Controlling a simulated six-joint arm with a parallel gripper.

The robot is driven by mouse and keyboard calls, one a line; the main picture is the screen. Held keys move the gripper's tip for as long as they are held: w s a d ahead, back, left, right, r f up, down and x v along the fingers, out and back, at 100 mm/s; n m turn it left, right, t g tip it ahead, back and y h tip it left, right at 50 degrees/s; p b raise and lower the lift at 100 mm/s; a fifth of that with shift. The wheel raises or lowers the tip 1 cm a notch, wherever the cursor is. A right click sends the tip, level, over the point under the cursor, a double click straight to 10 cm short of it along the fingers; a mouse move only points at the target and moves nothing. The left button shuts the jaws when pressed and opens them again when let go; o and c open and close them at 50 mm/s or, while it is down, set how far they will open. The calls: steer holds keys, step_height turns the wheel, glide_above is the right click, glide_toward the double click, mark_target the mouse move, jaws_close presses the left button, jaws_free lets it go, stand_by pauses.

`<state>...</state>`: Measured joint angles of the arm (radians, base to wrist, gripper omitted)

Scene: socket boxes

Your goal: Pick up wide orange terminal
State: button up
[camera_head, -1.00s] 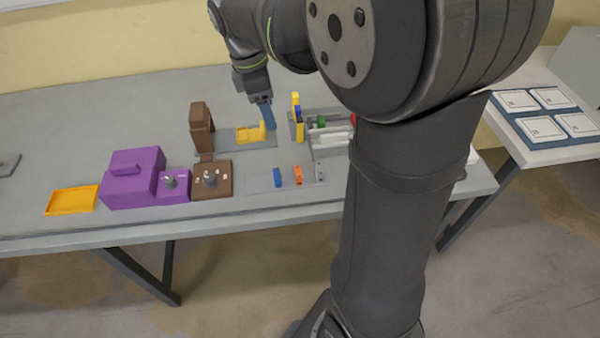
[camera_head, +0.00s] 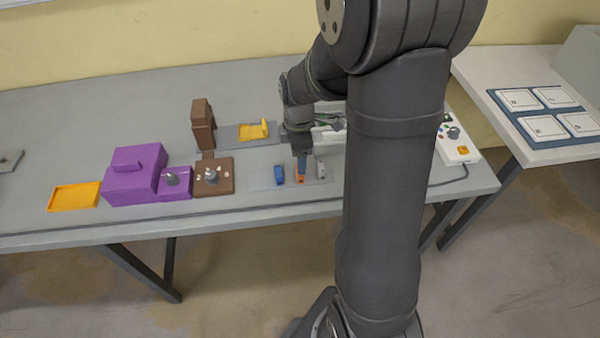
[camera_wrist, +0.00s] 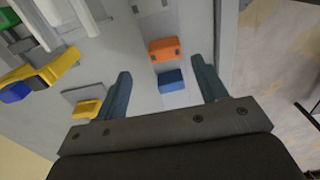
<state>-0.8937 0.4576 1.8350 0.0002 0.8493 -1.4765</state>
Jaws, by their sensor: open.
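The orange terminal (camera_head: 300,173) stands on a light grey plate (camera_head: 262,180) near the front of the table. In the wrist view the orange terminal (camera_wrist: 164,49) lies ahead of the fingertips, roughly centred between them. A blue terminal (camera_head: 279,174) sits just left of it; in the wrist view this blue block (camera_wrist: 171,81) is between the open fingers. My gripper (camera_head: 301,160) is over the orange terminal in the head view, partly covering it. In the wrist view my gripper (camera_wrist: 163,82) is open with nothing held. The height gap cannot be told.
A grey-white terminal (camera_head: 321,170) stands right of the orange one. A purple box (camera_head: 135,180), a brown socket box (camera_head: 213,186) and a yellow tray (camera_head: 73,196) are to the left. A yellow part (camera_head: 252,131) lies behind. A white control box (camera_head: 457,145) is at right.

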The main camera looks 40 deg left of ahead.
steer(key=shift+s+d+f, duration=0.1)
steer(key=shift+d+f, duration=0.05)
steer(key=shift+f, duration=1.4)
steer(key=shift+s+d+f, duration=0.1)
steer(key=shift+d+f, duration=0.05)
steer(key=shift+f, duration=1.35)
steer(key=c, duration=1.1)
